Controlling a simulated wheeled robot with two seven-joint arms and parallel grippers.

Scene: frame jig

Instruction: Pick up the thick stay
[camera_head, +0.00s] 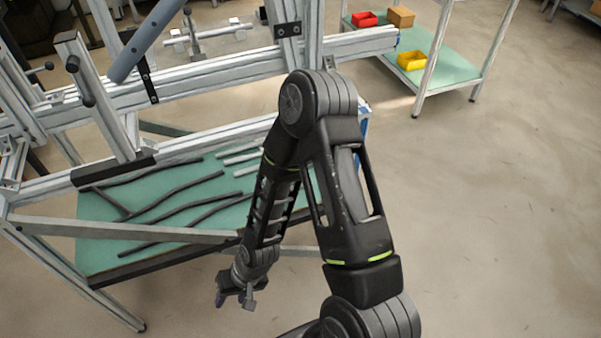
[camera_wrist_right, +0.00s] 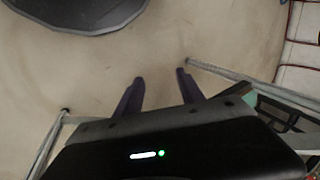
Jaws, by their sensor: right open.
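Several dark, slightly bent rods (camera_head: 178,188) lie on the green shelf (camera_head: 95,255) under the jig. Shorter pale rods (camera_head: 240,157) lie at the shelf's right, partly hidden behind my right arm. I cannot tell which of these is the thick stay. My right gripper (camera_head: 236,298) hangs low in front of the shelf's front right edge, apart from the rods. In the right wrist view my right gripper (camera_wrist_right: 161,88) has its two fingers apart with nothing between them, over bare floor. My left gripper is not in view.
The aluminium jig frame (camera_head: 200,75) with a blue-grey tube (camera_head: 148,38) stands above the shelf. A grey strut (camera_head: 130,231) crosses the shelf's front. A second green table (camera_head: 450,68) with red and yellow bins stands at the back right. The floor at right is clear.

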